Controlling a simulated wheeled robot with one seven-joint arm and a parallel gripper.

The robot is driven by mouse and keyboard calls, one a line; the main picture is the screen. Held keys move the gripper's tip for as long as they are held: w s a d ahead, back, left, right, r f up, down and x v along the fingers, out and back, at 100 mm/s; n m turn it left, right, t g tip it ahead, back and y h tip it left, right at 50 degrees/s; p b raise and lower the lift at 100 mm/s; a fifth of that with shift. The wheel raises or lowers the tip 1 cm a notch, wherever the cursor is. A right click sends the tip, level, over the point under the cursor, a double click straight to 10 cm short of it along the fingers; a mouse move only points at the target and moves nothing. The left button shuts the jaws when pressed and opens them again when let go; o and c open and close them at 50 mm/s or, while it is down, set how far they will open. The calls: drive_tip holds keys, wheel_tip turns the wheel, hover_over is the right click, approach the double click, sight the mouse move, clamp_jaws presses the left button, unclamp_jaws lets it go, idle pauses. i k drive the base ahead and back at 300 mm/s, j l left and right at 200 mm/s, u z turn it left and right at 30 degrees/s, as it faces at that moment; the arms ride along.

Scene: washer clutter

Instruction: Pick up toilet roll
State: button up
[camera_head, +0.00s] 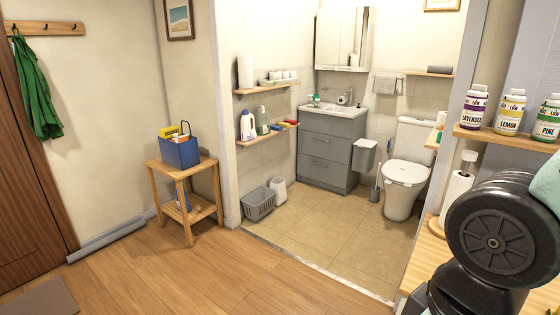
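I cannot tell for sure which thing is the toilet roll. A small white rounded thing (342,100) that may be a roll lies by the tap on the vanity. A tall white roll (245,72) stands on the upper wall shelf, with several small white pieces (283,75) beside it. Another white roll (456,192) stands upright on a holder at the right, partly hidden by my arm. My arm fills the lower right corner. My gripper is outside the picture.
A grey vanity (325,150), a toilet (405,172) and a grey basket (258,204) stand in the tiled room. A wooden stand (190,205) holds a blue caddy (179,152). Labelled bottles (510,112) stand on the right shelf.

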sight(272, 76)
drive_tip(key=i+j+u, duration=0.25)
drive_tip(key=i+u, duration=0.15)
drive_tip(key=i, duration=0.25)
drive_tip(key=i+u, duration=0.4)
drive_tip(key=i, duration=0.3)
drive_tip(key=i+z, duration=0.1)
drive_tip(key=i, duration=0.4)
drive_tip(key=i+j+z, duration=0.1)
drive_tip(key=i, duration=0.35)
drive_tip(key=i+j+z, duration=0.1)
drive_tip(key=i, duration=0.4)
drive_tip(key=i+j+z, duration=0.1)
drive_tip(key=i, duration=0.4)
drive_tip(key=j, duration=0.1)
